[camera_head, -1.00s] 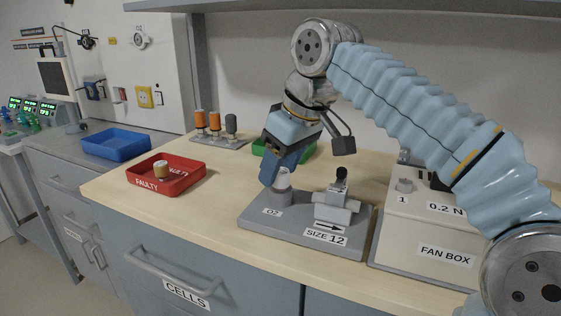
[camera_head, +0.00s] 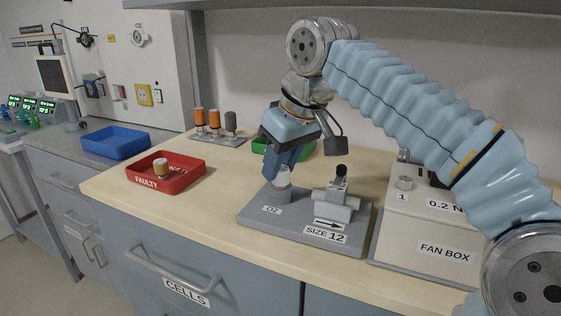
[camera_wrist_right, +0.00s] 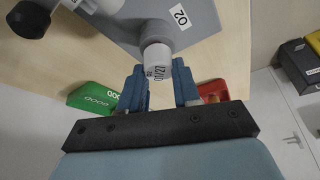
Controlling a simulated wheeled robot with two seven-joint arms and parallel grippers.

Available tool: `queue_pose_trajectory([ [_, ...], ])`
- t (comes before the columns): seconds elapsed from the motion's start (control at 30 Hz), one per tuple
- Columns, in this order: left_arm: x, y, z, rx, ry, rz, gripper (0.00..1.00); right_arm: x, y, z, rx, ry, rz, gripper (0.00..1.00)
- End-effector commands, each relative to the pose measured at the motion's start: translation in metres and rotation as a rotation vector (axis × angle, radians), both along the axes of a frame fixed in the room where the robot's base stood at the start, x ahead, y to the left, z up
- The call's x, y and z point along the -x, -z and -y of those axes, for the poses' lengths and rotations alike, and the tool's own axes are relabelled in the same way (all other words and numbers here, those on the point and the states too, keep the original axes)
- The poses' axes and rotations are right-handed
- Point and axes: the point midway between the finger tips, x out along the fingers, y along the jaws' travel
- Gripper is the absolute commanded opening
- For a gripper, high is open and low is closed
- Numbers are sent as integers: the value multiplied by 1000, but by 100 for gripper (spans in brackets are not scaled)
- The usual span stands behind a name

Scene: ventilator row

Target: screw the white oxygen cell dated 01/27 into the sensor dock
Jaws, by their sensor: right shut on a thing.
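The white oxygen cell (camera_head: 283,177) stands upright at the top of the grey round sensor dock (camera_head: 278,195) on the plate marked O2. In the right wrist view the cell (camera_wrist_right: 157,58) shows the date 01/27. My right gripper (camera_head: 287,167) comes down from above and is shut on the cell, with one blue finger on each side of it in the wrist view (camera_wrist_right: 158,84). How deep the cell sits in the dock cannot be told. My left gripper is not in view.
A fitting with a black knob (camera_head: 338,200) stands beside the dock on the grey plate (camera_head: 300,232). The fan box (camera_head: 430,235) is at the right. A red FAULTY tray (camera_head: 180,183) with a cell, a blue tray (camera_head: 115,142) and a green tray (camera_head: 305,150) stand around.

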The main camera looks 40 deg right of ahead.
Motion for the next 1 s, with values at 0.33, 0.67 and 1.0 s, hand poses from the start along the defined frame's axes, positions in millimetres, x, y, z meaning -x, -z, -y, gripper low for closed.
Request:
queue_pose_trajectory([
  [0.33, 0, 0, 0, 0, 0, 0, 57, 0, 0, 0, 0, 385, -1, 1],
  [0.67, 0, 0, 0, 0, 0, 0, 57, 0, 0, 0, 0, 388, 0, 1],
  [1.0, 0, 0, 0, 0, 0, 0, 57, 0, 1, 0, 3, 826, -1, 1],
])
